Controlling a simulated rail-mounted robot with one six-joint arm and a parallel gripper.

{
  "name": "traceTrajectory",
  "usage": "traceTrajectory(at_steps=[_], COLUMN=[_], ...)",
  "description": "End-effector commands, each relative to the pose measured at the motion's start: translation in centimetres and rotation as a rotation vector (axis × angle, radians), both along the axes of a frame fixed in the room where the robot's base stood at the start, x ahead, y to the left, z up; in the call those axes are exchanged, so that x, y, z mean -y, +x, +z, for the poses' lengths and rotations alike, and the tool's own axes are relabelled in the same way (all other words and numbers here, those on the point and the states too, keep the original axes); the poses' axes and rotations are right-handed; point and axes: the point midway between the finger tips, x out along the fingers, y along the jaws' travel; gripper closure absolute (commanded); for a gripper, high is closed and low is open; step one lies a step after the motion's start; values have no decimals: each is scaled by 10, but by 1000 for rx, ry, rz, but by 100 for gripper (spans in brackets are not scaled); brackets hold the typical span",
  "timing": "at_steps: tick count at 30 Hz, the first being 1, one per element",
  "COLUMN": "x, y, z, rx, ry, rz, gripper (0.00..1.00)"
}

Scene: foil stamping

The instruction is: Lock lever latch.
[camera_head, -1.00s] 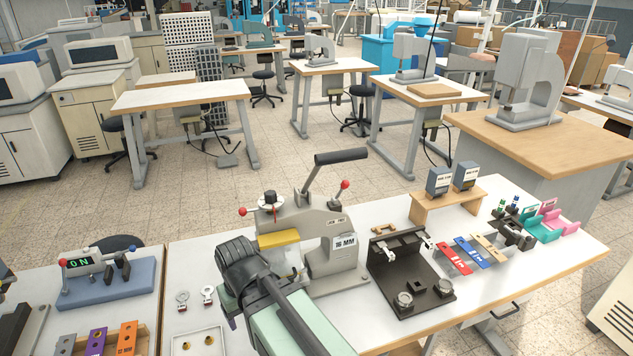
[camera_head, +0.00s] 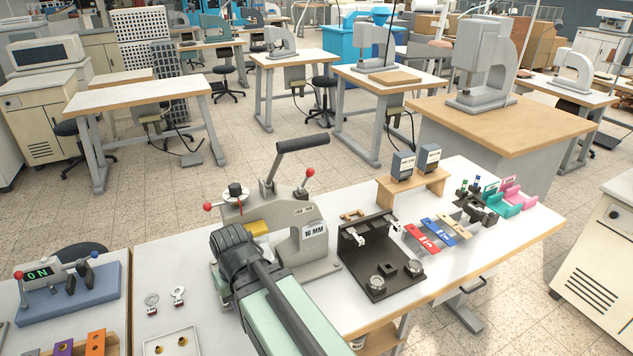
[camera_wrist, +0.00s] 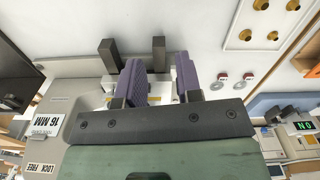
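A grey press (camera_head: 288,216) stands on the white table. It has a raised lever with a black grip (camera_head: 302,143), red ball knobs (camera_head: 310,172) and (camera_head: 208,206), and a "16 MM" label (camera_head: 315,231). In the wrist view, its grey body (camera_wrist: 75,88) carries "16 MM" and "LOCK FREE" labels. I cannot tell which part is the latch. My gripper (camera_wrist: 158,72) is open, its purple fingers well apart over the press's left side, with no object clearly held. In the head view, my dark gripper body covers the press's lower left part and hides the fingertips.
A black fixture (camera_head: 385,268) stands right of the press, with red, blue and tan bars (camera_head: 438,231) beyond it. A wooden stand (camera_head: 413,186) is behind. Two small tags (camera_head: 178,294) and a white tray (camera_head: 170,342) lie left. A blue-based device (camera_head: 70,290) reads "ON".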

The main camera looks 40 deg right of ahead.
Motion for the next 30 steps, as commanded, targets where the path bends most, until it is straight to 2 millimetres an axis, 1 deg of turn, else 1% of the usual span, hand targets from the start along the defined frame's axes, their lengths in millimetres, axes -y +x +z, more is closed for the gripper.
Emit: traceTrajectory(at_steps=[1,2,3,5,6,8,9,10,11,12,14,15,17,18,20,21,24,27,30], x=[30,47,69,100,119,148,167,182,197,218,252,276,312,332,354,363,370,372,373], y=[-1,-2,-3,-5,-6,-7,-8,-10,-11,-13,-18,-22,-32,-38,-45,-47,-44,-46,-46], z=[-14,-18,-25,-32,-36,-41,-42,-41,-40,-37,-27,-18,3,20,46,64,100,118,123], rx=[1,4,13,39,64,116,157,194,234,294,401,486,625,712,823,880,961,997,993], ry=[3,18,51,124,183,282,354,412,472,557,695,796,961,1066,1217,1311,1508,1623,1664], rz=[-74,-121,-186,-287,-356,-463,-535,-591,-646,-718,-824,-892,-975,-1011,-1037,-1039,-1010,-993,-1001], gripper=[75,80,86,95,100,100,100,100,100,100,100,100,100,100,100,100,100,100,100])
